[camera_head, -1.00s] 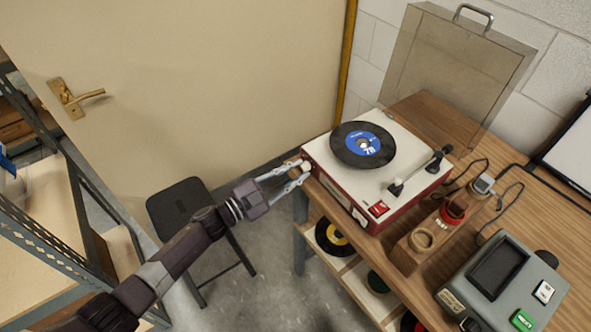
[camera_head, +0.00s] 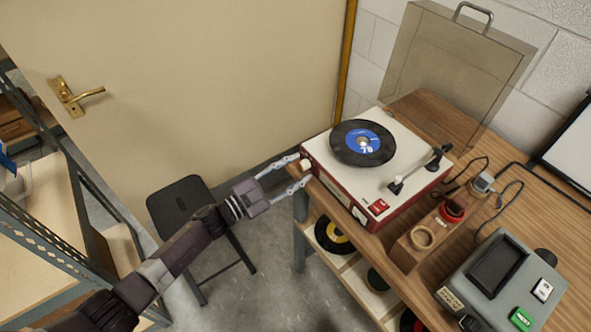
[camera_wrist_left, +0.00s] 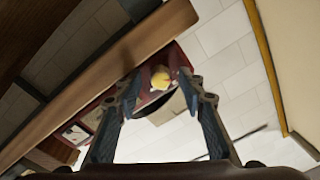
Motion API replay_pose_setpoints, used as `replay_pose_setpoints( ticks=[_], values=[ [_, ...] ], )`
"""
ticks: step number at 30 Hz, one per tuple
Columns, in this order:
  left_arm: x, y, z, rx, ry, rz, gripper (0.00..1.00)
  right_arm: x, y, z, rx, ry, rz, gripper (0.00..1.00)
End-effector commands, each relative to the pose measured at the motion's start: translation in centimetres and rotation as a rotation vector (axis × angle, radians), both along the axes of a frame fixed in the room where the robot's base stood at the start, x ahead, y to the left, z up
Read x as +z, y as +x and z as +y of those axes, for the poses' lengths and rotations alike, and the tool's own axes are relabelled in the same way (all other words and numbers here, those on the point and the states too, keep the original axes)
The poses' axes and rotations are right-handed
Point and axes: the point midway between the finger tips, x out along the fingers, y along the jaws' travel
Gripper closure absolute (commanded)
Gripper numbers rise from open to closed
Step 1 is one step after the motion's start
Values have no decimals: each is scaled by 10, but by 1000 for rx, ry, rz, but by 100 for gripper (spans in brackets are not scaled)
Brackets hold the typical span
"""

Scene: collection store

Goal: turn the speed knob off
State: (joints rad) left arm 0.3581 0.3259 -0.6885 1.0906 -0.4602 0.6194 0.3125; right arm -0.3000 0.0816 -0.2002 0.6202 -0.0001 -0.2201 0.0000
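The speed knob (camera_head: 306,166) is a small pale knob on the left front corner of the red and white record player (camera_head: 318,178). My left gripper (camera_head: 299,172) is open at that corner, its fingers spread to either side of the knob. In the left wrist view the knob (camera_wrist_left: 160,78) looks yellowish and sits between and just beyond the open fingertips (camera_wrist_left: 160,88), with gaps on both sides. A black record (camera_head: 348,153) with a blue label lies on the turntable. My right gripper is in neither view.
The player stands on a wooden table (camera_head: 470,245) with a shelf below. A red switch (camera_head: 378,207) is on its front right. A clear lid (camera_head: 440,70) stands behind. A wooden holder (camera_head: 408,258) and grey device (camera_head: 500,285) are right.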

Motion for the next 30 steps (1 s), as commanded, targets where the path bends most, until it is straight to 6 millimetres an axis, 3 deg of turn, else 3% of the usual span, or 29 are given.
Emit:
replay_pose_setpoints(
  ticks=[8, 21, 30],
  values=[
    [-1, -5, 8, 1, 2, 0, 63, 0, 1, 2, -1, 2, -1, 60],
    [-4, -58, 76, 0, 1, 2, 63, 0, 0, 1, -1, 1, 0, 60],
    [-4, -72, 96, -1, 0, -1, 63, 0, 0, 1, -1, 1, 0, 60]
  ],
)
